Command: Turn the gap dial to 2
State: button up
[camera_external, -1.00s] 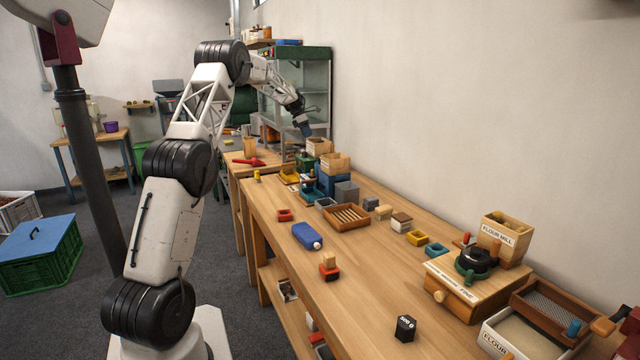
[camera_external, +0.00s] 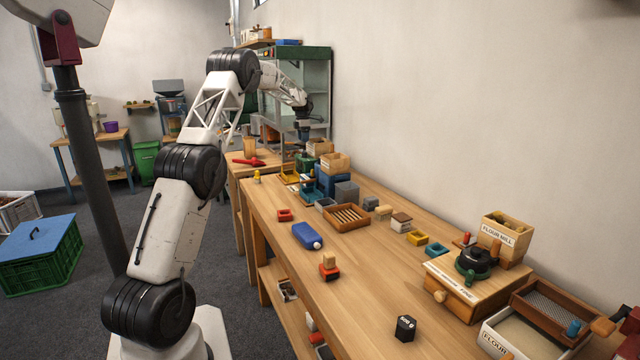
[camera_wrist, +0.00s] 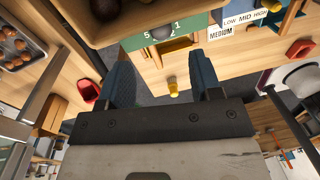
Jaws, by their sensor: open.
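A green panel (camera_wrist: 122,40) with partly hidden numbers, a 1 at its right end, shows at the top of the wrist view. A round grey knob (camera_wrist: 161,33) sits on it and covers some of the marks; it looks like the gap dial, but its setting cannot be read. My gripper (camera_wrist: 161,60) is open and empty, its two blue fingers spread below the panel, apart from the knob. In the external view my gripper (camera_external: 303,134) points down above the far end of the benches; the dial is not clear there.
A yellow piece (camera_wrist: 173,88) shows between my fingers. A label strip (camera_wrist: 245,18) reading LOW MID HIGH is right of the panel. A tray of chestnuts (camera_wrist: 14,48) is at left. In the external view, a red tool (camera_external: 250,162) lies on the far bench; the near bench's front has free room.

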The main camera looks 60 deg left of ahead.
aim_at(305, 154)
jog(key=shift+f, duration=0.1)
dwell(0.3)
jog(key=shift+d+f, duration=0.2)
jog(key=shift+f, duration=1.7)
jog(key=shift+d+f, duration=0.15)
jog(key=shift+f, duration=1.75)
jog(key=c, duration=0.9)
